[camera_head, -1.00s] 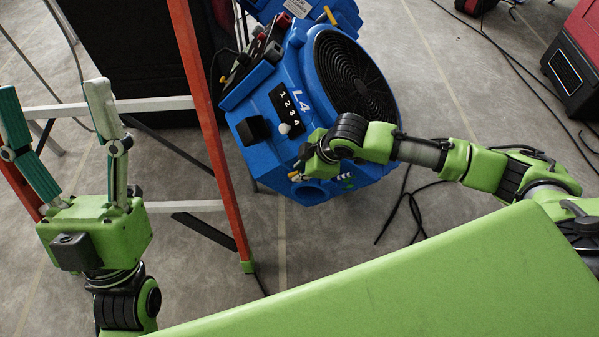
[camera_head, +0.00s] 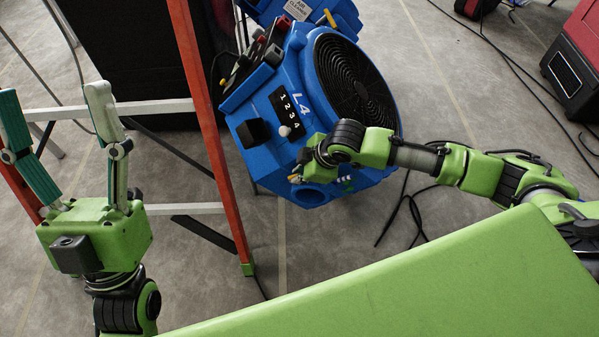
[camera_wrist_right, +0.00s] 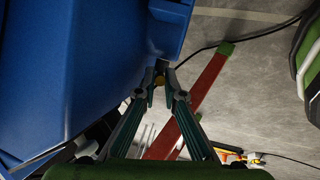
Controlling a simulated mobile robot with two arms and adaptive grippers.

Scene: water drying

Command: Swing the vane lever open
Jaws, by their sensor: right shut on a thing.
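The blue air mover (camera_head: 262,150), marked L4, stands on the floor with a round black grille. My right gripper (camera_head: 299,175) is at its lower front, partly hidden by my own wrist. My left gripper (camera_head: 53,95) is open and empty, fingers up, at the left, away from the machine.
A ladder with an orange-red rail (camera_head: 205,120) stands between my left gripper and the air mover. A black cable (camera_head: 415,205) lies on the floor to the right. A second blue machine (camera_head: 335,14) is behind. A red and black case (camera_head: 575,65) sits far right.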

